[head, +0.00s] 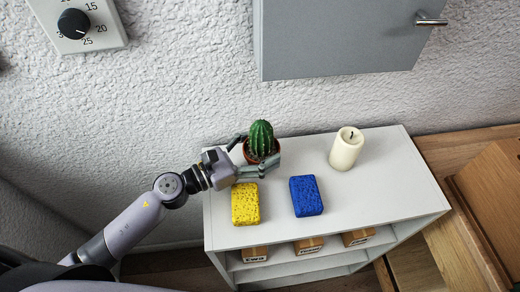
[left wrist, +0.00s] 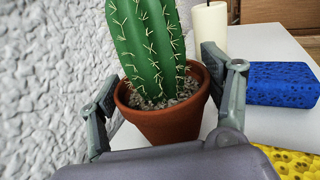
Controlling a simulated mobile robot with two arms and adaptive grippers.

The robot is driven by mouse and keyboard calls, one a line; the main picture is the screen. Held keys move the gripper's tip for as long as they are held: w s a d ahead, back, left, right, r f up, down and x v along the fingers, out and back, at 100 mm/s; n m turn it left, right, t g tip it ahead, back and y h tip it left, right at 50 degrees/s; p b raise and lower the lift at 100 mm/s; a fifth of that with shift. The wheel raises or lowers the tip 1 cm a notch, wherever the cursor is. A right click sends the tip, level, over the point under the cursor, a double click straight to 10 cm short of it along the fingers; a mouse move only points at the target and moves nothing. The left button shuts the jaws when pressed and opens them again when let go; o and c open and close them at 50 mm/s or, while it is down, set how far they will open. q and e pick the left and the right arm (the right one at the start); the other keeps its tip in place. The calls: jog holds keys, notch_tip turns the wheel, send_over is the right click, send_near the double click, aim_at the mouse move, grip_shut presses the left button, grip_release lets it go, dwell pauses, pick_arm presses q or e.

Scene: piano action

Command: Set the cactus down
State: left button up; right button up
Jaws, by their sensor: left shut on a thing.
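The green cactus (head: 261,139) stands upright in a small terracotta pot near the back left of the white shelf top (head: 388,190). In the left wrist view the cactus (left wrist: 148,45) and its pot (left wrist: 165,122) fill the space between the fingers. My left gripper (head: 257,158) is shut around the pot, one finger on each side. Whether the pot's bottom touches the shelf top cannot be told. My right gripper is not in view.
A yellow sponge (head: 245,204) lies just in front of the gripper, and a blue sponge (head: 306,196) to its right. A cream candle (head: 346,149) stands at the back right. A grey cabinet (head: 340,40) hangs above. The shelf top's right end is clear.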

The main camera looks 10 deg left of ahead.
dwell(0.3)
pick_arm(q)
jog(key=o, duration=1.1)
jog(key=shift+f, duration=0.15)
jog(key=o, duration=0.4)
jog(key=shift+r, duration=0.25)
jog(key=b+v, duration=0.1)
jog(key=v, duration=0.2)
jog(key=b+v, duration=0.2)
jog(key=v, duration=0.2)
jog(key=b+v, duration=0.2)
jog(key=v, duration=0.2)
jog(key=shift+s+f, duration=0.1)
jog(key=shift+f, duration=0.15)
jog(key=shift+s+a+r, duration=0.15)
jog(key=shift+s+a, duration=0.15)
jog(key=shift+a, duration=0.1)
